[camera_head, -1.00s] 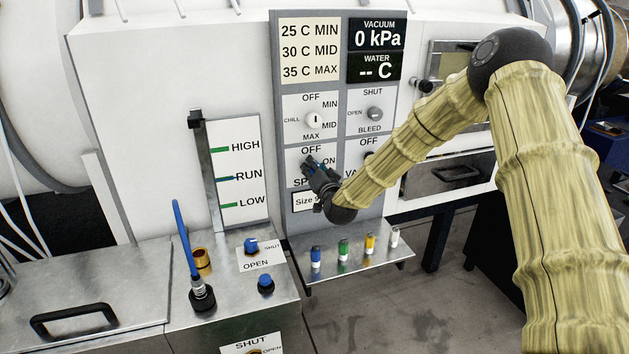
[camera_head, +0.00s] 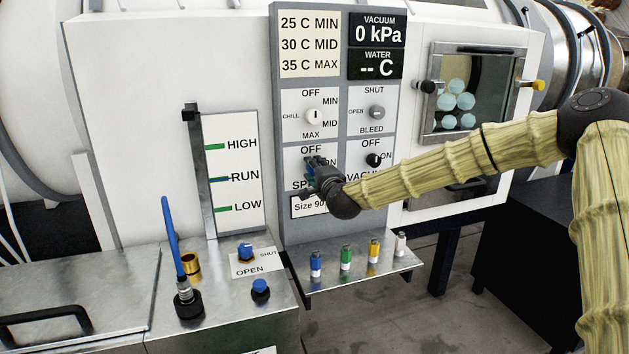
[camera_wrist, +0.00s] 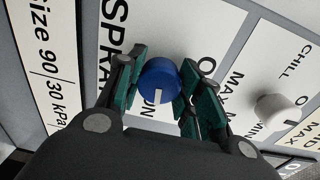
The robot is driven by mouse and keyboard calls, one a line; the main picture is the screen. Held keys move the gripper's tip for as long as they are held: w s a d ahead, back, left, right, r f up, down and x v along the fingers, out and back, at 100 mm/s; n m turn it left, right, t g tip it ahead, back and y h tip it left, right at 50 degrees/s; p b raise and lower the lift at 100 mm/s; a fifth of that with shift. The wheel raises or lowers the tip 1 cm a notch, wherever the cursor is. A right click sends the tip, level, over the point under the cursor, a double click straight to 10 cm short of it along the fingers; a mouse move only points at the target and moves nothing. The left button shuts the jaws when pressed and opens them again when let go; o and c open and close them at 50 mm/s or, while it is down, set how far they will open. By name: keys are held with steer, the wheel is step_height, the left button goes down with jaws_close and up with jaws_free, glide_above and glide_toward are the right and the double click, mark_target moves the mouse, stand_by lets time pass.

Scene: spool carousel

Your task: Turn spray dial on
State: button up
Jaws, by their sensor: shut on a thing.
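The spray dial (camera_wrist: 160,78) is a round blue knob on the grey control panel, seen in the wrist view. Its white mark points toward the ON lettering. My gripper (camera_wrist: 161,80) is shut on the dial, with its green-padded fingers on either side. In the head view my gripper (camera_head: 314,170) is at the spray panel, below OFF and left of the vacuum dial (camera_head: 374,160). There the gripper mostly hides the spray dial and part of its label.
The white chill dial (camera_head: 313,116) is just above, also close to my fingers in the wrist view. A metal shelf (camera_head: 300,277) with several coloured vials lies below. A window (camera_head: 470,95) with pale balls is at right.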

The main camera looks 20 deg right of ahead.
steer(key=shift+f+m+b, duration=0.2)
steer(key=shift+m+b, duration=0.5)
steer(key=shift+m, duration=0.1)
steer(key=shift+r, duration=0.1)
steer(key=o, duration=1)
steer(key=shift+o, duration=0.2)
steer(key=s, duration=1.2)
steer(key=shift+d+r, duration=0.2)
steer(key=shift+d, duration=0.05)
